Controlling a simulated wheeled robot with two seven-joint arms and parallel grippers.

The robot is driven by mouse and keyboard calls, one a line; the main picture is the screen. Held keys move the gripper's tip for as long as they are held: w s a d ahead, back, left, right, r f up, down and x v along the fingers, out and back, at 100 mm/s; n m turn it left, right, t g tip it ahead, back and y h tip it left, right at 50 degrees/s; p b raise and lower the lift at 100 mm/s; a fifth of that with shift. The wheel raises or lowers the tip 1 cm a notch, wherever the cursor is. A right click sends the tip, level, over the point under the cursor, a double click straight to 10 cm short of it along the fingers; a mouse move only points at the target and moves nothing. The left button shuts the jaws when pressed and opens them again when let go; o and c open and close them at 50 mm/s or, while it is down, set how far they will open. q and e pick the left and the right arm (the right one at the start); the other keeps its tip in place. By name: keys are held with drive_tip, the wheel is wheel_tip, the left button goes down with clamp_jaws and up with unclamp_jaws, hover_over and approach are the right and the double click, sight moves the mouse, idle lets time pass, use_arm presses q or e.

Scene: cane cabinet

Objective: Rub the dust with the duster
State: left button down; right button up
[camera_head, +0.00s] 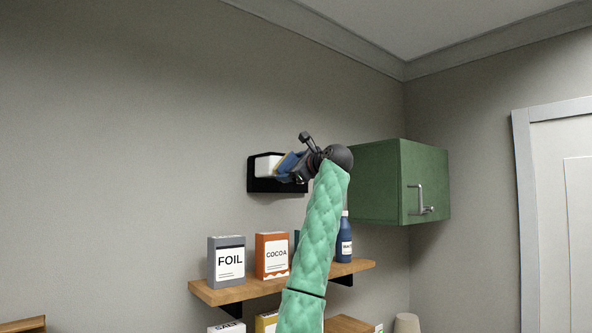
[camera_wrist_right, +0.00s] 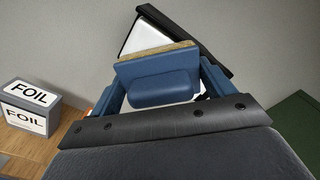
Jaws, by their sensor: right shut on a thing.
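My right gripper (camera_head: 299,168) is raised at a black wall holder (camera_head: 260,186), with its arm coming up from below. It is shut on a blue duster (camera_head: 286,163) with a tan pad along one side. In the right wrist view the duster (camera_wrist_right: 158,70) sits between the two blue fingers, its tan pad facing away from the wrist. A white block (camera_head: 267,166) sits in the holder, just left of the duster. Whether the duster touches the holder or block is unclear. I cannot make out any dust. My left gripper is not in view.
A green cabinet (camera_head: 377,182) with a metal handle hangs right of my gripper. Below, a wooden shelf (camera_head: 214,292) bears a FOIL box (camera_head: 226,262), a COCOA box (camera_head: 272,256) and a blue bottle (camera_head: 345,243). Wall to the left is bare.

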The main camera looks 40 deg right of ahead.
sight(282, 166)
drive_tip(key=shift+a+f, duration=0.1)
drive_tip(key=shift+a, duration=0.4)
drive_tip(key=shift+s+a+b, duration=0.15)
drive_tip(key=shift+a+b, duration=0.3)
drive_tip(key=shift+a, duration=0.75)
drive_tip(key=shift+d, duration=0.1)
drive_tip(key=shift+s+b, duration=0.4)
drive_tip(key=shift+s, duration=0.25)
drive_tip(key=shift+s+d+b, duration=0.2)
drive_tip(key=shift+s+b, duration=0.6)
drive_tip(key=shift+s, duration=1.6)
drive_tip(key=shift+s, duration=0.1)
